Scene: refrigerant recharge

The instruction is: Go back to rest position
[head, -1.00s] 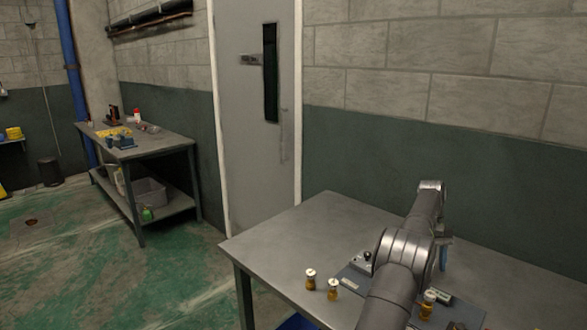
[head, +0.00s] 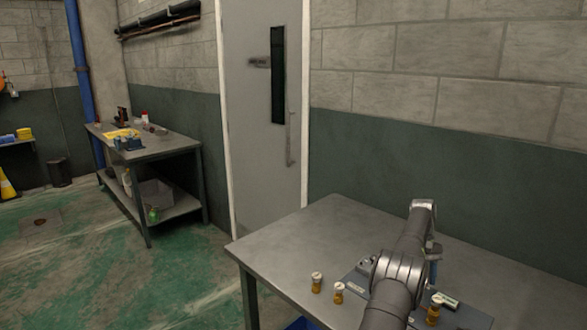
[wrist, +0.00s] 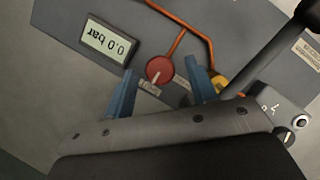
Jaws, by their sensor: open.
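My gripper (wrist: 163,92) shows in the wrist view as two blue fingers, spread apart with nothing held between them. Just beyond the fingertips is a red round knob (wrist: 159,70) with a white mark, on a grey panel (wrist: 200,35). I cannot tell how far the fingertips are from the knob. A display (wrist: 110,42) to its left reads 0.0 bar, upside down. In the head view my arm reaches over the metal table (head: 300,240), and the gripper is mostly hidden behind it.
Two amber bottles with white caps, one at the left (head: 316,283) and one nearer the arm (head: 338,293), stand on the table. Another amber piece (head: 433,311) is right of my arm. An orange pipe (wrist: 177,42) crosses the panel. The table's left part is clear.

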